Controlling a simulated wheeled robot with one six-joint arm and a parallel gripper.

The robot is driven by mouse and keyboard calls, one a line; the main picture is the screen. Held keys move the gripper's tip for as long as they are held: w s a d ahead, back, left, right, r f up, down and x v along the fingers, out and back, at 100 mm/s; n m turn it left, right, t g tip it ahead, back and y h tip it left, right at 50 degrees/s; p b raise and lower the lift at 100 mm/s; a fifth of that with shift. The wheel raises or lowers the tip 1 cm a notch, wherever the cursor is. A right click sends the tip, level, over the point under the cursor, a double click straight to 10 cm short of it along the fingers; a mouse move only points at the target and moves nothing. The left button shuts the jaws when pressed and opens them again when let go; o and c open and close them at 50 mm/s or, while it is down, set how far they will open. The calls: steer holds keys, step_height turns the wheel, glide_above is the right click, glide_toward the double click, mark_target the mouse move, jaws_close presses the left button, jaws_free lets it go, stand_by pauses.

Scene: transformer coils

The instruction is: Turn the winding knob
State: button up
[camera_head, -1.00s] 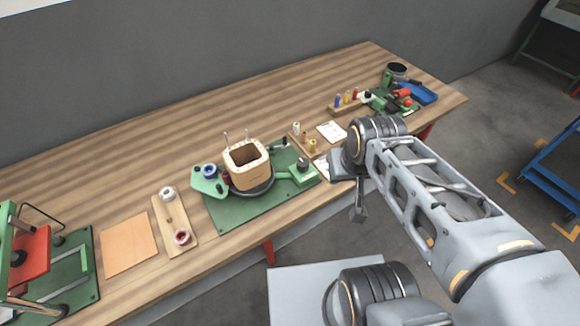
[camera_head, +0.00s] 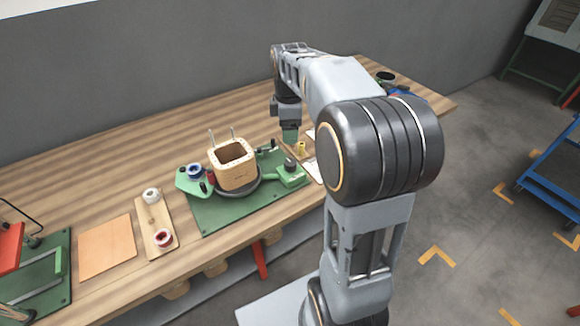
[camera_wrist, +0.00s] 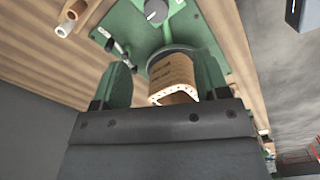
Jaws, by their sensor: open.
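The winding knob (camera_head: 290,166) is a small dark round knob on a green housing at the right end of the green winder base (camera_head: 213,214). A dark round knob (camera_wrist: 156,11) also shows near the top edge of the wrist view. A square wooden coil former (camera_head: 236,177) stands on a dark disc beside the housing, and its pale rim shows between my fingers in the wrist view. My gripper (camera_head: 290,137) points down above the back right of the winder, apart from the knob. Its two green fingers (camera_wrist: 162,82) are spread open with nothing held.
A wooden strip (camera_head: 154,222) with two spools lies left of the winder, next to an orange sheet (camera_head: 107,247). Small bobbins (camera_head: 301,148) stand just right of my gripper. My arm hides much of the bench's right end. The bench behind the winder is clear.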

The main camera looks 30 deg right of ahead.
mark_target(290, 162)
steer(key=shift+n, duration=0.3)
steer(key=f, duration=0.9)
steer(key=f+b, duration=0.1)
steer(key=f, duration=0.4)
steer(key=shift+w+d, duration=0.25)
steer(key=c, duration=0.9)
